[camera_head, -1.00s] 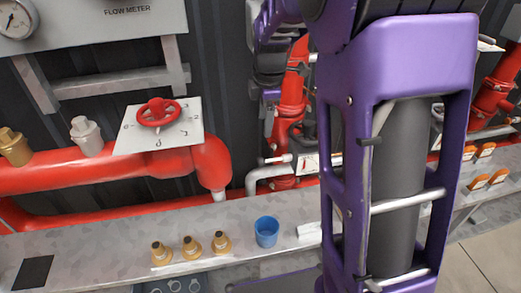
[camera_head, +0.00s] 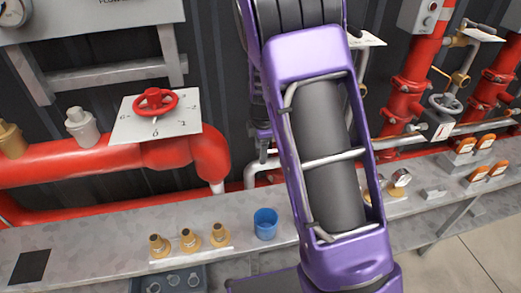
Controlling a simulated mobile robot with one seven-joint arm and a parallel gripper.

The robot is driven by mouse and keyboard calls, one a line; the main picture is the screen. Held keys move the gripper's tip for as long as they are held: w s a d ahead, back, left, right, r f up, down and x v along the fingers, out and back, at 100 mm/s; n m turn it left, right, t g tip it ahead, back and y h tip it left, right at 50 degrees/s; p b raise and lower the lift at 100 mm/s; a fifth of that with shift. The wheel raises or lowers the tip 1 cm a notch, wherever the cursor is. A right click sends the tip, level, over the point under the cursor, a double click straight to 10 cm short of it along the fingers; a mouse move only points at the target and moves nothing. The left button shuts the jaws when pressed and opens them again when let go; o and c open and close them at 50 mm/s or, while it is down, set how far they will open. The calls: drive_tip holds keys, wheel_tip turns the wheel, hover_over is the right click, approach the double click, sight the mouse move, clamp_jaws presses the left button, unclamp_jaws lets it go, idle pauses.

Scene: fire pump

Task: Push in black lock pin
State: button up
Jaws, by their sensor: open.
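I cannot make out the black lock pin in the head view; it may be hidden behind my arm or too small to tell. My purple arm fills the middle of the view. Part of my gripper (camera_head: 262,148) shows just left of the arm, pointing down in front of the dark ribbed wall, above the pale pipe bend. It is open, though its fingers are mostly hidden by my arm. I cannot tell what lies directly in front of it or whether it touches anything.
A red handwheel (camera_head: 155,101) on a white plate (camera_head: 183,124) tops the red pipe (camera_head: 60,168) at left. A blue cup (camera_head: 265,224) and brass fittings (camera_head: 189,240) stand on the grey ledge (camera_head: 95,225). Red pipes (camera_head: 408,95) and orange-handled parts (camera_head: 476,172) are at right.

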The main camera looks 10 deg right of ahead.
drive_tip(key=shift+f, duration=0.1)
clamp_jaws()
idle(0.3)
idle(1.1)
